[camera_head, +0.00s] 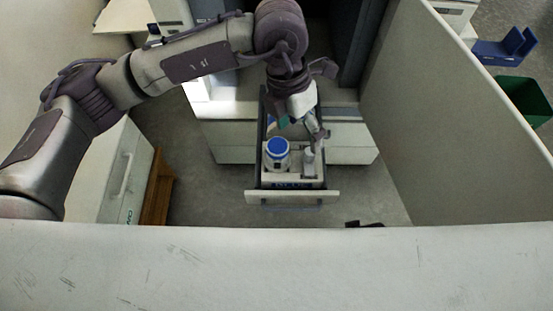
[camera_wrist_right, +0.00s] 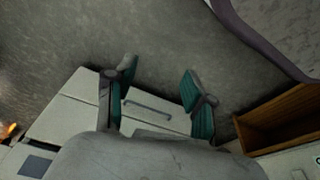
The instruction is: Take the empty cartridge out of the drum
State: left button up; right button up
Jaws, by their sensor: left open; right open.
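I cannot make out a drum or a cartridge for certain. An open drawer (camera_head: 292,197) holds a white round container with a blue top (camera_head: 277,148) and a small white bottle-like item (camera_head: 308,160) to its right. My left gripper (camera_head: 302,126) is over the back of the drawer, open, with its fingers behind and above these items. Whether it touches anything is hidden. My right gripper (camera_wrist_right: 156,88) is open and empty in the right wrist view, its teal pads wide apart above the floor and a cabinet front.
A tall pale panel (camera_head: 450,110) stands right of the drawer. A pale surface (camera_head: 280,265) crosses the front. A white cabinet (camera_head: 112,180) and a brown wooden box (camera_head: 158,188) stand at left. A green bin (camera_head: 524,98) and blue holder (camera_head: 505,48) are at far right.

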aim_at(279, 145)
pick_arm(q)
jog(key=w+a+y, duration=0.1)
jog(key=w+a+t+y, duration=0.1)
jog(key=a, duration=0.1)
jog(key=shift+w+a+f+t, duration=0.1)
jog(key=shift+w+a+t, duration=0.1)
jog(key=shift+t, duration=0.1)
notch_tip(279, 145, down, 7)
jog(key=shift+a+f+b, duration=0.1)
jog(key=shift+b, duration=0.35)
jog(key=shift+f, duration=0.5)
notch_tip(279, 145, down, 5)
jog(key=shift+a+r+b, duration=0.1)
jog(key=shift+a+b, duration=0.05)
jog(key=shift+b, duration=0.15)
jog(key=shift+f, duration=0.25)
jog(key=c, duration=1.4)
pick_arm(e)
jog(key=r, duration=0.2)
jog(key=w+r, duration=0.1)
jog(key=r, duration=0.1)
pick_arm(q)
jog(key=shift+o, duration=0.2)
jog(key=shift+r, duration=0.1)
